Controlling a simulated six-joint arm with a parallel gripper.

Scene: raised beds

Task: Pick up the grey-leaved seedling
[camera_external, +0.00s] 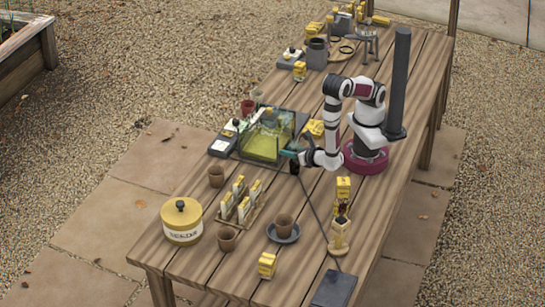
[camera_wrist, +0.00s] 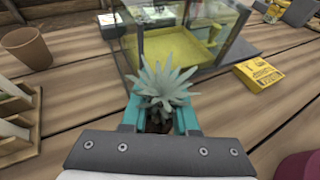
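The grey-leaved seedling (camera_wrist: 164,84) shows in the wrist view, with narrow, pale grey-green leaves spreading in a rosette. Its dark brown base (camera_wrist: 160,122) sits between the teal fingers of my gripper (camera_wrist: 161,112), one finger on each side. The leaves cover much of the fingertips, and I cannot tell whether both fingers press on the base. In the external view my gripper (camera_external: 292,156) is low over the table, at the near right corner of a clear box with a yellow-green floor (camera_external: 263,143). The seedling is too small to make out there.
The clear box (camera_wrist: 192,45) stands just beyond the seedling. A yellow packet (camera_wrist: 260,74) lies to its right, and a brown pot (camera_wrist: 27,48) and pale rack (camera_wrist: 14,115) are at left.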

